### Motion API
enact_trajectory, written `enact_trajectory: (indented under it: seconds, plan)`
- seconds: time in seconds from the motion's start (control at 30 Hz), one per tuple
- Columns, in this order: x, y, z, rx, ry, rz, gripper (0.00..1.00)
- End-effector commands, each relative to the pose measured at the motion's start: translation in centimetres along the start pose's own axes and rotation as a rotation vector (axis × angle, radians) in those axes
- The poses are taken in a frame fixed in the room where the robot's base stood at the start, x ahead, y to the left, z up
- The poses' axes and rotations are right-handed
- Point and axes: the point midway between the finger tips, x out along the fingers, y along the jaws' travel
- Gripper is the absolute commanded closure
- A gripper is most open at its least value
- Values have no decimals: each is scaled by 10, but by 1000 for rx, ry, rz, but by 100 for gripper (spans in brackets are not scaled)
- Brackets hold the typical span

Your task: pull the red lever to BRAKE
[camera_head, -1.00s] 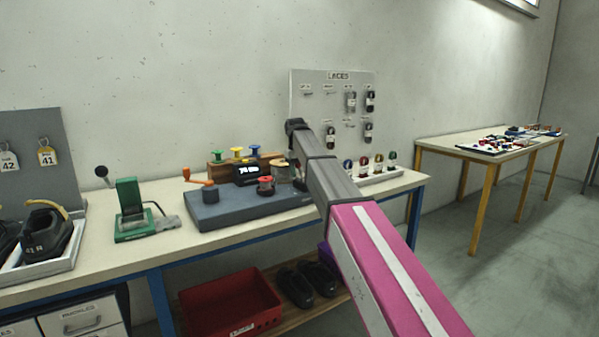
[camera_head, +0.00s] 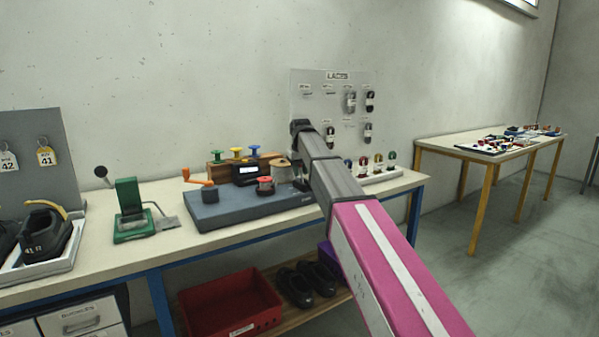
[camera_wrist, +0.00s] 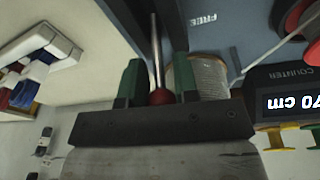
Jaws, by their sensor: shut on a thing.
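The red lever shows in the wrist view as a thin metal rod with a red ball knob (camera_wrist: 160,97). My gripper (camera_wrist: 158,82) has its two dark green fingers on either side of that knob, shut on it. The rod runs up from the knob towards the grey-blue base (camera_head: 240,207). A "FREE" label (camera_wrist: 209,19) lies upside down on the base to the right of the rod. The BRAKE mark is not visible. In the head view my arm hides most of the lever.
A beige cord spool (camera_wrist: 210,78) stands close to the right finger. A counter (camera_wrist: 290,100) reads 70 cm. The base also carries a red spool (camera_head: 264,186) and an orange crank (camera_head: 198,184). A laces board (camera_head: 325,110) stands behind. Small coloured spools sit right of my arm.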

Motion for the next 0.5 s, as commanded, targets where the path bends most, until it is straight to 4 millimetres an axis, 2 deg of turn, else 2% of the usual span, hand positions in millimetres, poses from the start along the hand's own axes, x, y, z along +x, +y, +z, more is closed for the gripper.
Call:
enact_trajectory:
  seconds: [0.03,0.5]
  plan:
    - [-2,0,8,4,39,-7,100]
    - [-8,5,36,48,468,-81,100]
